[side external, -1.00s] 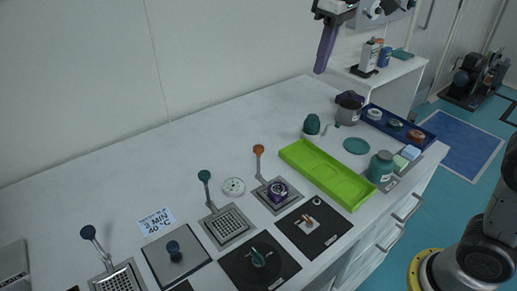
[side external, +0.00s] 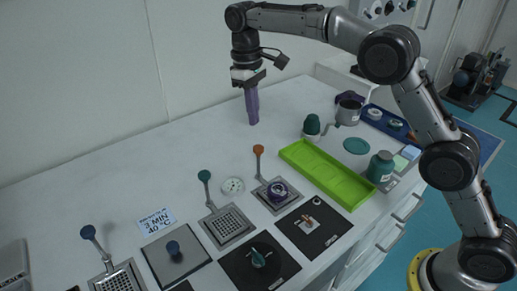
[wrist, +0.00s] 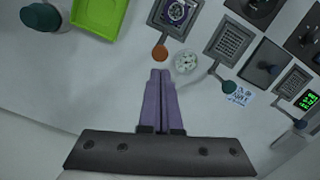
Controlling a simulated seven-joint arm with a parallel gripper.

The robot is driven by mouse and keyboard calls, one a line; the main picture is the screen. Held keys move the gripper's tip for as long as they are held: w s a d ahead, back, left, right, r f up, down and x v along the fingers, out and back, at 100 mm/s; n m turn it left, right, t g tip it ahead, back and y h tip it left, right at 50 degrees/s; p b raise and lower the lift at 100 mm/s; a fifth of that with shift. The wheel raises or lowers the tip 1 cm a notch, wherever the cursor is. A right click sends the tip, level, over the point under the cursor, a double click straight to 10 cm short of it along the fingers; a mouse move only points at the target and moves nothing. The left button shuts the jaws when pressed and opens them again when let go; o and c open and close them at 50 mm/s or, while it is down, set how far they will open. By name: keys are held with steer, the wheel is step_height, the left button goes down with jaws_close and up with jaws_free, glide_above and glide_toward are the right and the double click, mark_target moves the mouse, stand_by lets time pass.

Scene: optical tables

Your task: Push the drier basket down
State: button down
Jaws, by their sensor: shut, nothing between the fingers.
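Three metal basket units with levers stand along the bench. The orange-knobbed unit (side external: 280,206) holds a purple and white round item (side external: 277,190). The teal-knobbed unit (side external: 228,226) and the blue-knobbed unit (side external: 120,279) show bare perforated plates. I cannot tell which is the drier basket. My gripper (side external: 253,122) has long purple fingers, shut and empty, pointing down above the back of the bench, behind the orange knob (side external: 258,149). In the wrist view the fingertips (wrist: 160,73) lie just below the orange knob (wrist: 160,54) in the picture, apart from it; the teal knob (wrist: 229,87) is to the right.
A green tray (side external: 349,194), teal jar (side external: 380,168) and dark green item (side external: 312,125) stand to the right. A white disc (side external: 233,186) lies between the orange and teal levers. A "3 MIN 40 °C" sign (side external: 156,221) lies further left. The back left bench is clear.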

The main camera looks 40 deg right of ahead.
mark_target(257, 146)
steer(key=shift+f, duration=0.1)
steer(key=shift+s+d+f, duration=0.1)
steer(key=shift+s+f, duration=0.05)
steer(key=shift+f, duration=1.55)
steer(key=shift+s+d+f, duration=0.1)
steer(key=shift+s+f, duration=0.05)
steer(key=shift+f, duration=1.55)
steer(key=shift+f, duration=0.35)
step_height(257, 146, down, 5)
steer(key=shift+f, duration=0.1)
steer(key=shift+w+a+r, duration=0.2)
steer(key=shift+w, duration=0.25)
steer(key=shift+w+a+r, duration=0.2)
steer(key=shift+w, duration=0.3)
steer(key=shift+w+a+r, duration=0.2)
steer(key=shift+w, duration=0.25)
